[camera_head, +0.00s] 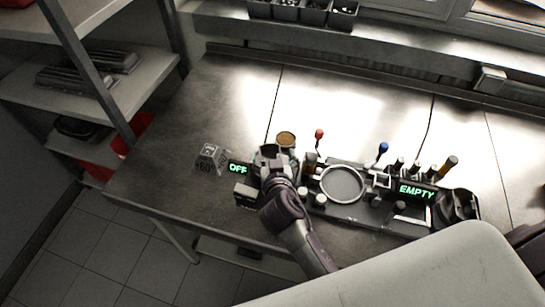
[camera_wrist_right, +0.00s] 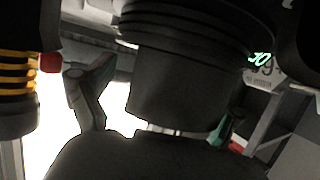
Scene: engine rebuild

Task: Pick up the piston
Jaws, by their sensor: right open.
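The piston (camera_wrist_right: 200,65) is a dark cylinder with ring grooves, large in the right wrist view. A round, brown-topped piece (camera_head: 286,139) just beyond my right gripper in the head view appears to be the same piston, standing on the workbench. My right gripper (camera_head: 270,153) is open. In the wrist view its fingers (camera_wrist_right: 158,112) lie to either side of the piston's lower part in the picture. Contact cannot be made out. The arm hides part of the bench around the gripper. My left gripper is out of view.
A tool holder (camera_head: 365,216) with a round ring (camera_head: 342,183) and several upright tools stands right of the gripper. A lit OFF display (camera_head: 238,169) and a small grey block (camera_head: 211,157) are close on its left. The bench (camera_head: 215,100) is clear at the back left.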

